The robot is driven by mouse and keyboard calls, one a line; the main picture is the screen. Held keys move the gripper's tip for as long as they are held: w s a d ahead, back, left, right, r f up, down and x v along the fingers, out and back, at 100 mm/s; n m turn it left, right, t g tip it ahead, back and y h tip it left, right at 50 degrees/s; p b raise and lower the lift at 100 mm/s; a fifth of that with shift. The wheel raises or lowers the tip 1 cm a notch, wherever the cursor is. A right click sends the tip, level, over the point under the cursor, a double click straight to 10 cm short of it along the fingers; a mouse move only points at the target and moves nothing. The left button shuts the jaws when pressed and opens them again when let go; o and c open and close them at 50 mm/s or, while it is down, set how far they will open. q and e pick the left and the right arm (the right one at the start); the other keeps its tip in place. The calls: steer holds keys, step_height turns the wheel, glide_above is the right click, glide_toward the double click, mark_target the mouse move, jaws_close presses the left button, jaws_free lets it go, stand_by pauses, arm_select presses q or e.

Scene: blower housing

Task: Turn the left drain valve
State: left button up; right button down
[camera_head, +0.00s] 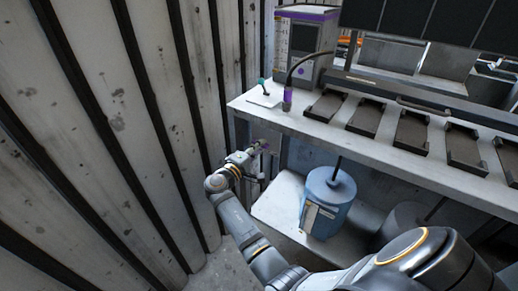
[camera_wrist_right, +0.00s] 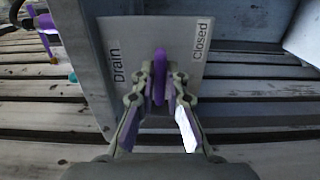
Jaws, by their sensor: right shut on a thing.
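A purple valve handle (camera_wrist_right: 159,72) stands upright in the middle of a grey plate (camera_wrist_right: 181,38) in the right wrist view. The plate has a "Drain" label (camera_wrist_right: 118,66) on its left and a "Closed" label (camera_wrist_right: 201,40) on its right. My right gripper (camera_wrist_right: 160,92) is shut on the purple handle, with one finger on each side of it. In the head view my right gripper (camera_head: 255,150) is at the left end of the bench, below its top. The handle is mostly hidden there. My left gripper is not in view.
The bench top (camera_head: 310,124) carries a row of dark trays (camera_head: 412,132) and a machine (camera_head: 304,47) at the back. A blue canister (camera_head: 328,203) stands on the lower shelf. A corrugated wall (camera_head: 130,130) is close on the left. Another purple part (camera_wrist_right: 50,58) shows at left.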

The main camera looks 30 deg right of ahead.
steer(key=shift+f, duration=0.1)
steer(key=c, duration=1.4)
jaws_free()
